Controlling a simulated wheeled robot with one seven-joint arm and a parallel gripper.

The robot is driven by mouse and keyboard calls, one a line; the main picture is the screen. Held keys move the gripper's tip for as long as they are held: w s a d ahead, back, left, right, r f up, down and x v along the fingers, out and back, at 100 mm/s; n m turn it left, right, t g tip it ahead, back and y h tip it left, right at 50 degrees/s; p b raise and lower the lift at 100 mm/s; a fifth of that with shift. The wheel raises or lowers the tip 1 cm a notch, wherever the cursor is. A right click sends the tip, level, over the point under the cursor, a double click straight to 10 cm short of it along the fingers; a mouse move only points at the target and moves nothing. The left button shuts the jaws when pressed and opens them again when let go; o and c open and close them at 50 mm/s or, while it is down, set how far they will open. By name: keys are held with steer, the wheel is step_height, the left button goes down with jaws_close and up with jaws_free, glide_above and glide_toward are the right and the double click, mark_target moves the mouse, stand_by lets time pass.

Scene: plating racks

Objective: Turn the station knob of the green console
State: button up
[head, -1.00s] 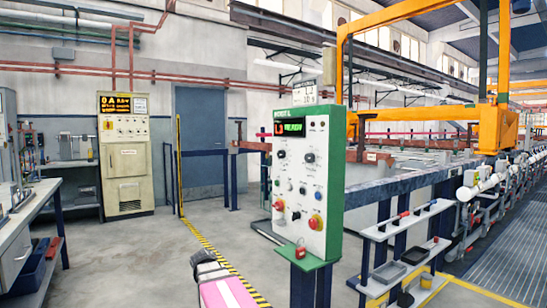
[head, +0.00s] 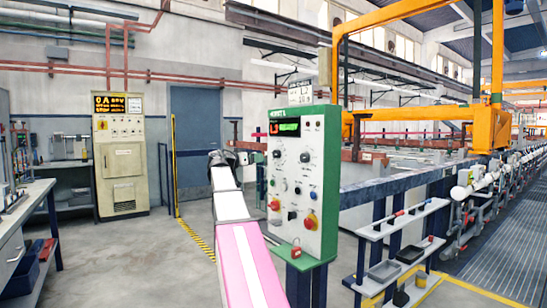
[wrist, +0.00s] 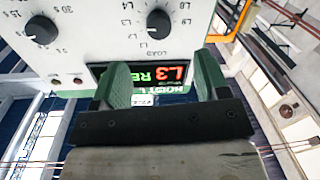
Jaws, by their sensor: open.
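The green console (head: 333,180) stands at the centre of the head view, with a pale front panel and a lit display (head: 285,127). The station knob (head: 277,157) is the dark left knob of the upper pair. The wrist view shows the panel upside down; there the station knob (wrist: 159,22) is a round dark knob with L marks around it. My gripper (wrist: 160,82) is open and empty, its fingers apart in front of the display, which shows L3 in red. No finger touches the knob. In the head view my gripper (head: 218,158) is left of the console.
A second dark knob (wrist: 40,30), with seconds marks, sits beside the station knob. Red buttons (head: 311,221) are lower on the panel. A shelf (head: 400,228) and rail stand right of the console. A beige cabinet (head: 122,155) stands far left. The floor between is clear.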

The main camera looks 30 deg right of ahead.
mark_target(275, 155)
steer(key=d, duration=0.3)
steer(key=w+d, duration=0.1)
steer(key=d, duration=0.3)
steer(key=d+r, duration=0.1)
steer(key=d, duration=0.3)
steer(key=shift+w, duration=0.2)
steer(key=c, duration=0.9)
